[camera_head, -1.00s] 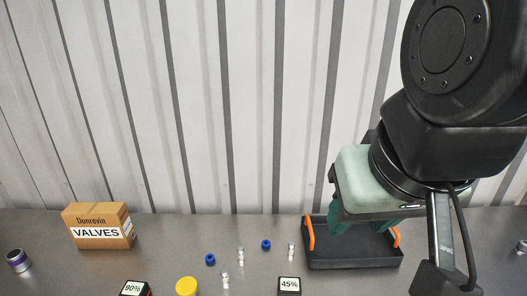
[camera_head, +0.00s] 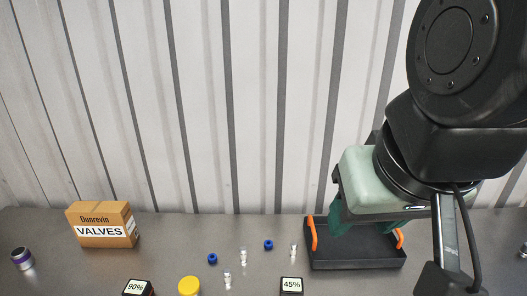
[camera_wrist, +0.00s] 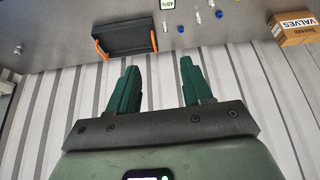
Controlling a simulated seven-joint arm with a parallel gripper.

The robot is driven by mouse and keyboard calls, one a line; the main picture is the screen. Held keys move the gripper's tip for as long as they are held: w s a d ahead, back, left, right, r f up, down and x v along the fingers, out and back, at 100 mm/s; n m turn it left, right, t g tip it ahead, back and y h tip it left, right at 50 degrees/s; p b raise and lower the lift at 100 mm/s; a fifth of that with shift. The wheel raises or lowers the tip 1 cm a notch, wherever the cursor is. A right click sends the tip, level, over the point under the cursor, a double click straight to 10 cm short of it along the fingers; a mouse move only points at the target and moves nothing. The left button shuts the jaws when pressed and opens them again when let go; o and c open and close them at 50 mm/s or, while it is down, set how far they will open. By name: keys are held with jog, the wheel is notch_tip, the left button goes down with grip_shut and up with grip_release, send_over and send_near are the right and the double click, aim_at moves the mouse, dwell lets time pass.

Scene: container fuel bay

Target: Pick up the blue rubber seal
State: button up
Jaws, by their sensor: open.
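Two small blue ring-shaped pieces lie on the grey bench in the head view, a left blue seal (camera_head: 212,259) and a right blue seal (camera_head: 268,245). In the wrist view they show at the top, one blue piece (camera_wrist: 219,14) beside the valves box and another blue piece (camera_wrist: 181,29) nearer the tray. My gripper (camera_head: 365,230) hangs over the black tray, to the right of both blue pieces. In the wrist view its green fingers (camera_wrist: 158,72) are spread wide with nothing between them.
A black tray (camera_head: 358,262) with orange handles lies beneath my gripper. Several small clear-and-white fittings (camera_head: 243,257) stand among the blue pieces. A valves box (camera_head: 103,226), a yellow lid (camera_head: 189,287), dark boxes marked 90% (camera_head: 137,288) and 45% (camera_head: 291,286), and a purple-banded cylinder (camera_head: 23,259) surround them. A corrugated wall rises behind.

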jog(key=shift+o, duration=0.7)
